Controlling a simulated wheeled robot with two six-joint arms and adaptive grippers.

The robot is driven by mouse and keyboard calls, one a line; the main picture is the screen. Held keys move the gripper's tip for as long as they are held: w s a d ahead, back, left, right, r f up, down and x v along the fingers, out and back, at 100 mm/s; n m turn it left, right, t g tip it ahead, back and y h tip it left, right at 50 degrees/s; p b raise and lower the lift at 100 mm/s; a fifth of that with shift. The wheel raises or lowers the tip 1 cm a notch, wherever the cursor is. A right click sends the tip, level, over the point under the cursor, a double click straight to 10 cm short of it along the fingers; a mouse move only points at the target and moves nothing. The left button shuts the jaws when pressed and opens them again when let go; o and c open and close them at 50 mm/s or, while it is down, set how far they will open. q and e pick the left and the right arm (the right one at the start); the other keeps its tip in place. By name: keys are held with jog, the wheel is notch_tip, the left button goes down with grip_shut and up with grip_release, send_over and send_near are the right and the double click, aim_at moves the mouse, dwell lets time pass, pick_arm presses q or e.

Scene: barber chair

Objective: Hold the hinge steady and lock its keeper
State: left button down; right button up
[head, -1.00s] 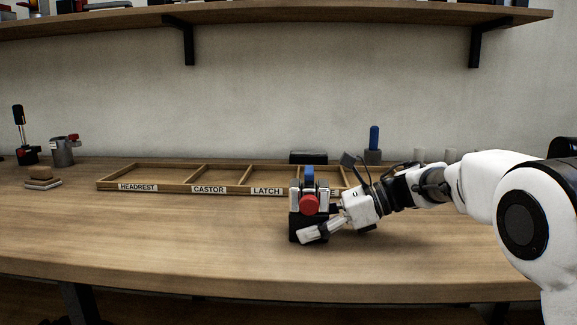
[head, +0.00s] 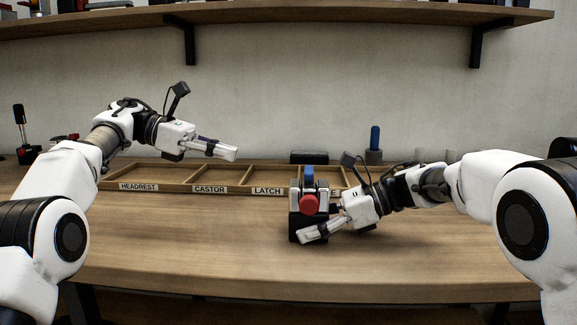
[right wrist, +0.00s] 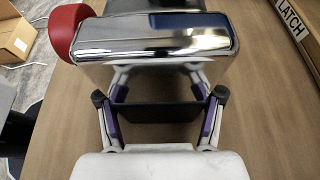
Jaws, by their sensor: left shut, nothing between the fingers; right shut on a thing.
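The hinge (head: 295,222) stands on the bench right of the middle, a dark block with metal parts, a red round knob (head: 309,204) and a blue upright piece (head: 309,175). I cannot tell which part is the keeper. My right gripper (head: 316,229) is shut on the hinge from the right side. The right wrist view shows the hinge's chrome bar (right wrist: 150,40) and red knob (right wrist: 68,28) just beyond the purple-padded fingers (right wrist: 160,115), with a dark part between them. My left gripper (head: 226,152) is shut and empty, raised above the tray, left of the hinge.
A wooden tray (head: 190,187) with compartments labelled HEADREST, CASTOR and LATCH lies behind; a further label is partly hidden by the hinge. A blue-handled tool (head: 375,138) stands behind the right arm. The front left of the bench is clear.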

pick_arm(q)
send_near(309, 173)
jog(key=w+d+f, duration=0.3)
jog(key=w+d, duration=0.1)
jog(key=d, duration=0.1)
jog(key=shift+s+d+r, duration=0.1)
jog(key=shift+d+r, duration=0.1)
jog(key=shift+d, duration=0.25)
jog(key=shift+w+d, duration=0.45)
dwell(0.7)
jog(key=shift+w+d, duration=0.25)
jog(key=shift+d, duration=0.2)
jog(key=shift+w+d, duration=0.2)
jog(key=shift+d, duration=1.55)
dwell(0.7)
